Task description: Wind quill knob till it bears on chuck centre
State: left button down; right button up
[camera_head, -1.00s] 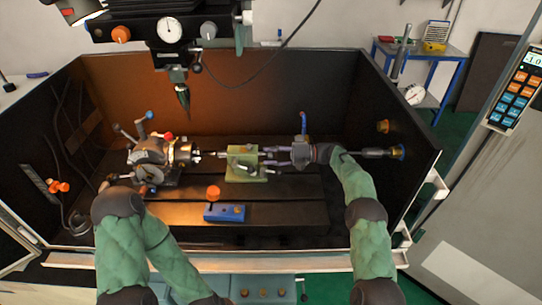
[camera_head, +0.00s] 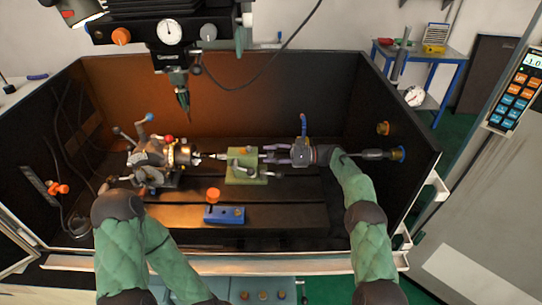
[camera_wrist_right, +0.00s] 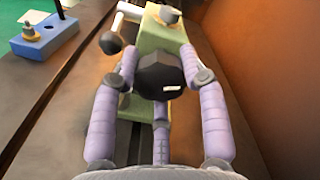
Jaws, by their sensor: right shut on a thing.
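The indexing chuck (camera_head: 182,155), a silver round head, faces right at the left of the bed in the head view. The green tailstock (camera_head: 243,172) stands to its right, its pointed quill centre (camera_head: 206,155) toward the chuck. The tip is close to the chuck face; I cannot tell whether they touch. My right gripper (camera_head: 268,154) reaches in from the right behind the tailstock. In the right wrist view its purple-grey fingers are shut around the black quill knob (camera_wrist_right: 161,76). My left arm comes up beside the chuck; its gripper is too hidden to read clearly.
A spindle with a pointed tool (camera_head: 184,100) hangs above and behind. Dark enclosure walls surround the bed. The bed right of the blue block is clear.

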jog(key=m, duration=0.6)
jog(key=shift+p, duration=0.35)
jog(key=m, duration=0.6)
jog(key=shift+p, duration=0.3)
jog(key=m, duration=1)
jog(key=shift+p, duration=0.35)
jog(key=shift+m, duration=0.4)
jog(key=o, duration=0.9)
jog(key=shift+w, duration=0.1)
jog(key=shift+d, duration=3.7)
